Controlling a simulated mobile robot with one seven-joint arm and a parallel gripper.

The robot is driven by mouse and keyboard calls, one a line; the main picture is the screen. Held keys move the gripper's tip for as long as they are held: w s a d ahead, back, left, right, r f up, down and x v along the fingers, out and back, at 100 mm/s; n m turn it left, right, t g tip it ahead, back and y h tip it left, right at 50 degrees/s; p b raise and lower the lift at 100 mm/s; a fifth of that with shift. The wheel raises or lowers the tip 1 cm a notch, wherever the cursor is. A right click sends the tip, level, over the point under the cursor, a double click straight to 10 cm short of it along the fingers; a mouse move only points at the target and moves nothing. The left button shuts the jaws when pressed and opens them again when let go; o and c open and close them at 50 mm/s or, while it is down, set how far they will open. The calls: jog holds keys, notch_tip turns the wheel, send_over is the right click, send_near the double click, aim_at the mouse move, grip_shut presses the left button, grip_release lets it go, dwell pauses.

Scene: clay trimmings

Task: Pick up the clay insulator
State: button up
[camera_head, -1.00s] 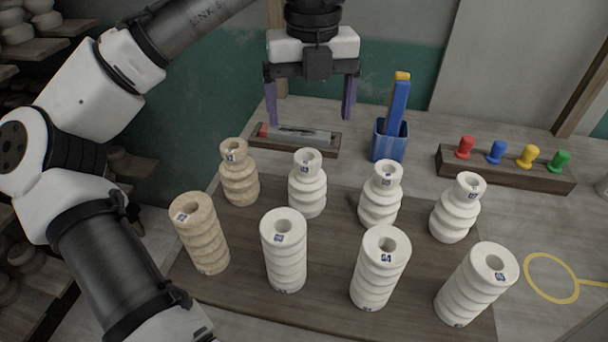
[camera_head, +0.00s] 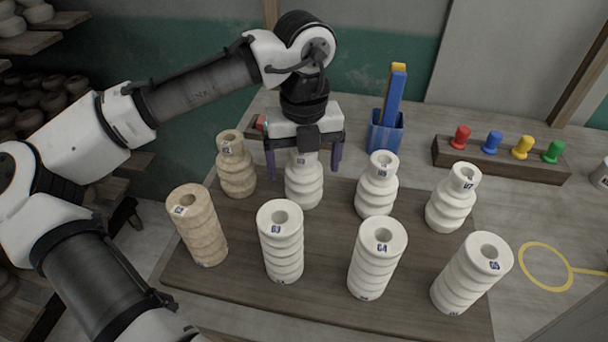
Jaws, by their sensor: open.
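Several ridged clay insulators stand in two rows on a brown board (camera_head: 327,234). My gripper (camera_head: 304,174) is open, with its two purple fingers on either side of a white stepped insulator (camera_head: 304,186) in the back row. The gripper body hides part of that insulator's top, and I cannot tell whether the fingers touch it. Other back-row insulators are a tan one (camera_head: 236,170) and two white ones (camera_head: 377,188) (camera_head: 452,200). The front row has a tan ribbed insulator (camera_head: 198,230) and white ribbed ones (camera_head: 281,245) (camera_head: 377,262) (camera_head: 471,275). Small labels mark their tops.
A blue cup (camera_head: 385,134) with a tall blue and yellow item stands behind the back row. A wooden block (camera_head: 500,162) with coloured pegs lies at the back right. A yellow ring mark (camera_head: 521,258) lies on the clear right tabletop.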

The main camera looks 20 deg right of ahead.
jog(key=shift+c, duration=0.3)
jog(key=c, duration=1.4)
jog(key=shift+r, duration=0.1)
jog(key=shift+c, duration=0.2)
